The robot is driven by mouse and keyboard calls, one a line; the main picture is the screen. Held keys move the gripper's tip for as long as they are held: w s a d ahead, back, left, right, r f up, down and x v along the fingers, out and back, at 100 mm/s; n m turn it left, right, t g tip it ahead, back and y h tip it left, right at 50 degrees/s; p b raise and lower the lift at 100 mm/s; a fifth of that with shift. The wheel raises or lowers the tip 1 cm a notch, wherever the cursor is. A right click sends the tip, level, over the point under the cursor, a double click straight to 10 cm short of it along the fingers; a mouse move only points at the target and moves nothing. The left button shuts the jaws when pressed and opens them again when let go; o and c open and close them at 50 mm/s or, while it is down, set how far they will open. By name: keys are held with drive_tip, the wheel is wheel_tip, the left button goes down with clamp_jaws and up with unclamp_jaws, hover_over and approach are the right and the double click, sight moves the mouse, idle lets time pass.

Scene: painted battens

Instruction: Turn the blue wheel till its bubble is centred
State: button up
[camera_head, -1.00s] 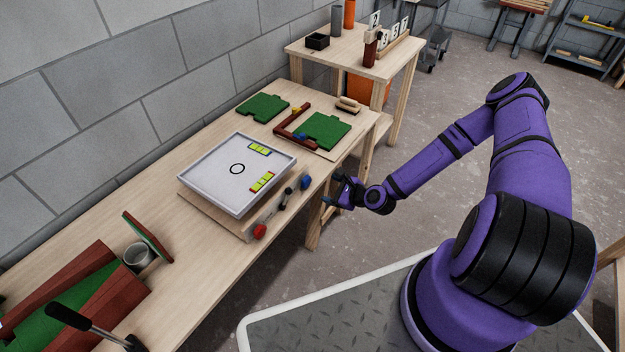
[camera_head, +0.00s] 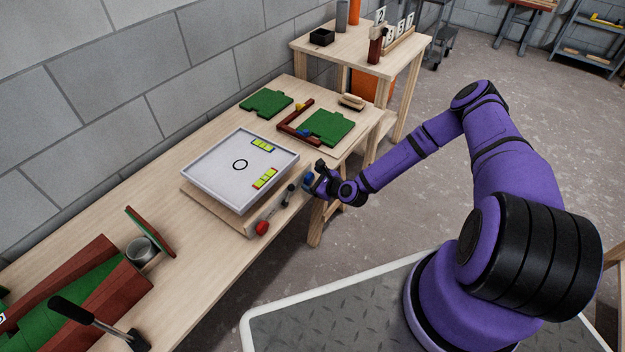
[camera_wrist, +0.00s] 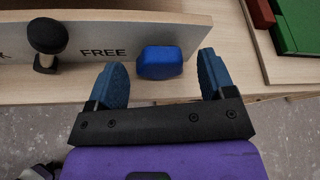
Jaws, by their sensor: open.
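The blue wheel (camera_wrist: 163,62) sits on the front face of the tray's base board, right of the word FREE in the wrist view. In the head view the blue wheel (camera_head: 308,178) is at the right end of that face. My gripper (camera_wrist: 163,80) is open, with one blue-padded finger on each side of the wheel, apart from it. In the head view my gripper (camera_head: 317,176) is right at the wheel. The white tilting tray (camera_head: 222,178) carries two yellow-green bubble vials, one at the back (camera_head: 262,145) and one at the front (camera_head: 265,179). Bubble positions are too small to tell.
A black knob (camera_wrist: 47,38) stands left of FREE, and a red wheel (camera_head: 262,227) is at the face's left end. Green boards (camera_head: 326,127) and a red angled piece (camera_head: 285,128) lie behind on the bench (camera_head: 185,245). Open floor lies in front.

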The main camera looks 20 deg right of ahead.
drive_tip(key=shift+w+a+f, duration=0.1)
drive_tip(key=shift+w+a, duration=0.05)
drive_tip(key=shift+w, duration=0.1)
drive_tip(key=c, duration=0.9)
drive_tip(key=shift+s+a+f+n+t+h, duration=0.1)
drive_tip(key=shift+n+t+h, duration=0.45)
drive_tip(key=shift+n, duration=0.55)
drive_tip(key=o, duration=0.9)
